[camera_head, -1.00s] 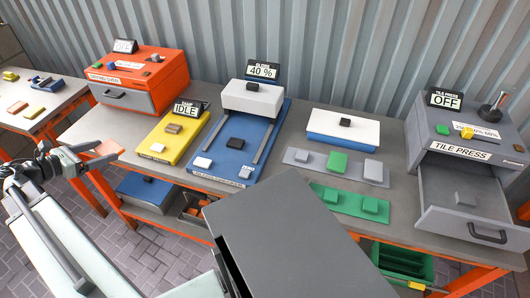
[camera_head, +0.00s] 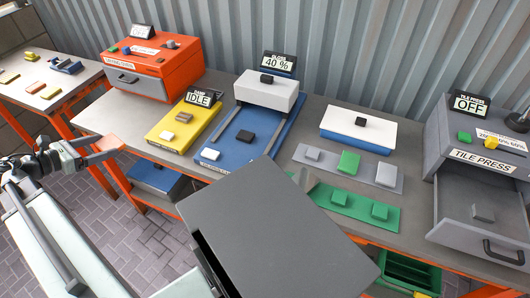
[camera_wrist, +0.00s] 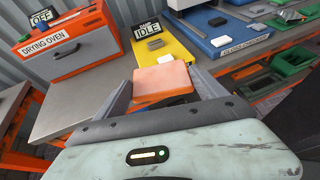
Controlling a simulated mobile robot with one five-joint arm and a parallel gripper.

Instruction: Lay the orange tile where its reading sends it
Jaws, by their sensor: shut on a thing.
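My gripper (camera_wrist: 162,88) is shut on the orange tile (camera_wrist: 162,78), a flat salmon-orange slab held between the two fingers in the wrist view. In the head view my gripper (camera_head: 88,154) is at the left, with the tile (camera_head: 108,142) at its tip beside the bench's left end. The gloss meter's display (camera_head: 279,64) reads 40 %. The damp meter's display (camera_head: 200,97) reads IDLE on the yellow station (camera_head: 165,138). The tile press (camera_head: 482,165) shows OFF and its drawer (camera_head: 460,225) is open. The drying oven (camera_wrist: 70,44) shows OFF.
The blue gloss base (camera_head: 225,160) bears a white and a dark tile. A grey strip (camera_head: 330,162) and a green strip (camera_head: 345,203) hold small blocks. A white-topped blue box (camera_head: 357,130) stands behind. The bench's left front (camera_head: 105,118) is bare. A side table (camera_head: 48,83) stands left.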

